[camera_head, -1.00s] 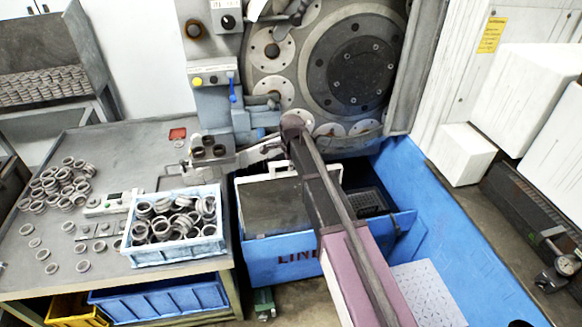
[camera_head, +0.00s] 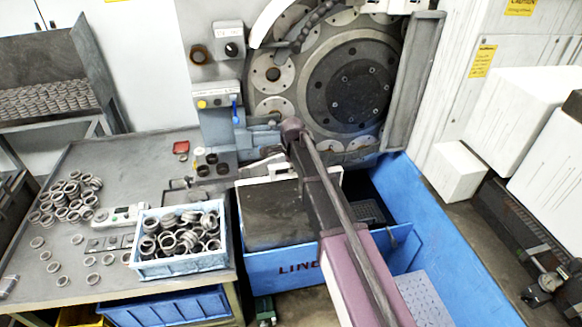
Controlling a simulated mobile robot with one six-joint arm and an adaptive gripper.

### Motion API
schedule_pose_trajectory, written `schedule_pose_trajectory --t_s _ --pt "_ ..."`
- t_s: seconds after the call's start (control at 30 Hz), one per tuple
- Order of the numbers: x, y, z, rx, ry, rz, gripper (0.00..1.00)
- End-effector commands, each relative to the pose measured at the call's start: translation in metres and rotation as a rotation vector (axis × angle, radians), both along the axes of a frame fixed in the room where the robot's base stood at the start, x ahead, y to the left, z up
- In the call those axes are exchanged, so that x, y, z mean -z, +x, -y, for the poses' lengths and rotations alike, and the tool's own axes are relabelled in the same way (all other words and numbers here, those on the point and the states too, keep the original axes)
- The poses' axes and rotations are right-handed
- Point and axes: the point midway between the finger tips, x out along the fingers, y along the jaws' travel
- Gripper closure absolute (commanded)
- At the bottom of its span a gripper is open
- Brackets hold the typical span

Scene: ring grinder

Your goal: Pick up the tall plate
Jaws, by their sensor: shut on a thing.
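My gripper (camera_head: 262,163) is at the end of my purple and dark arm, just below the front of the grinding machine and right of the small dark cups. It shows small and partly hidden behind my wrist. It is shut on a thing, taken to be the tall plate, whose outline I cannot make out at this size. I cannot tell whether the held thing touches anything below it.
The grinder's large round disc (camera_head: 352,82) stands behind my wrist. A blue bin (camera_head: 285,268) is below my arm.

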Motion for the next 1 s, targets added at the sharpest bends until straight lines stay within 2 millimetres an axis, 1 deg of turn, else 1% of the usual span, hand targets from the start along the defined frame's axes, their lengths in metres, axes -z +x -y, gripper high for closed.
schedule_pose_trajectory --t_s 0.03,0.6,0.83,1.0 --pt "-0.011 0.000 0.000 0.000 0.000 0.001 1.00" --pt "-0.066 0.000 0.000 0.000 0.000 0.001 1.00" --pt "-0.082 0.000 0.000 0.000 0.000 0.001 1.00" --pt "-0.087 0.000 0.000 0.000 0.000 0.001 1.00"
